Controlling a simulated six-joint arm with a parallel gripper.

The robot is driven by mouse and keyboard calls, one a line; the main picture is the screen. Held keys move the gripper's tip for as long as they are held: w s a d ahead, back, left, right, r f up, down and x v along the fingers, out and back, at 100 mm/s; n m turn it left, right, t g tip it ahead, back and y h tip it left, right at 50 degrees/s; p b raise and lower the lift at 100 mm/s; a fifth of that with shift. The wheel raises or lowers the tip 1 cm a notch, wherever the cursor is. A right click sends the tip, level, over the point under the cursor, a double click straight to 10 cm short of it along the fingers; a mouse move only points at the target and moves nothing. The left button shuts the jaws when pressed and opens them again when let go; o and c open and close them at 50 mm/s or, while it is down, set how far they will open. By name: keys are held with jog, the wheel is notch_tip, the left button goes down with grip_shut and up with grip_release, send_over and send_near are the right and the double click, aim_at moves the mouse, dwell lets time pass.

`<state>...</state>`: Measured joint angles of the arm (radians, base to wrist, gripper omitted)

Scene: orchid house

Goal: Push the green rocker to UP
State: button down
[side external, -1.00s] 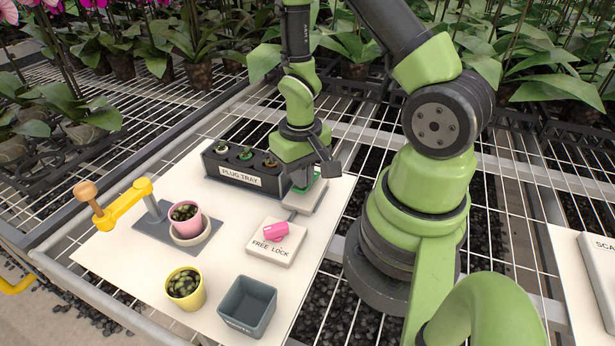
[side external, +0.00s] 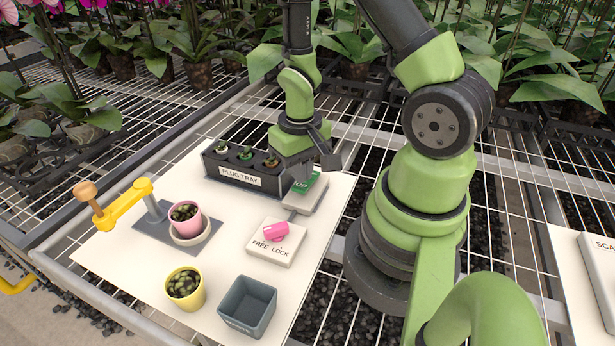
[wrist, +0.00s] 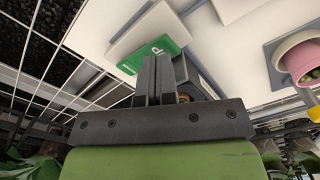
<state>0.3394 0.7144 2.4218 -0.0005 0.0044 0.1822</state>
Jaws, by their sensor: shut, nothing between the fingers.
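The green rocker (side external: 310,182) sits on a pale switch plate (side external: 303,202) at the right edge of the white board. In the wrist view the rocker (wrist: 148,56) shows green with a white letter P, partly covered by my fingers. Which way it is tilted I cannot tell. My gripper (side external: 303,173) points down just over the far end of the rocker. Its fingers are together and empty in the wrist view (wrist: 155,62). Whether the fingertips touch the rocker I cannot tell.
The black plug tray (side external: 240,181) stands close left of my gripper. A pink knob (side external: 276,231) on a FREE/LOCK plate (side external: 262,252) lies nearer. A pink pot (side external: 184,224), yellow pot (side external: 185,296), grey bin (side external: 236,318) and yellow crank (side external: 126,207) stand farther left and in front.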

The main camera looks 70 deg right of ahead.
jog(key=shift+r, duration=2.5)
jog(key=s+a+r+t, duration=0.2)
jog(key=a+r, duration=0.1)
jog(key=r, duration=0.3)
jog(key=s+a+r+n+t+y, duration=0.1)
jog(key=s+a+r+t, duration=0.1)
jog(key=r, duration=0.5)
jog(key=s+a+r+n+t+y, duration=0.1)
jog(key=a+r+t, duration=0.2)
jog(key=a+r, duration=0.2)
notch_tip(320, 180, up, 2)
jog(key=shift+s+r, duration=0.1)
jog(key=shift+s, duration=0.3)
jog(key=shift+d, duration=0.1)
jog(key=w+d+f+n+g, duration=0.2)
jog(key=d+f+g, duration=0.1)
jog(key=d+f, duration=0.3)
jog(key=w+d+f+n+g+y, duration=0.1)
jog(key=w+d+f+n+g, duration=0.1)
jog(key=d+f, duration=0.5)
jog(key=shift+w+d+g, duration=0.45)
jog(key=shift+w+g, duration=0.4)
jog(key=shift+g, duration=0.15)
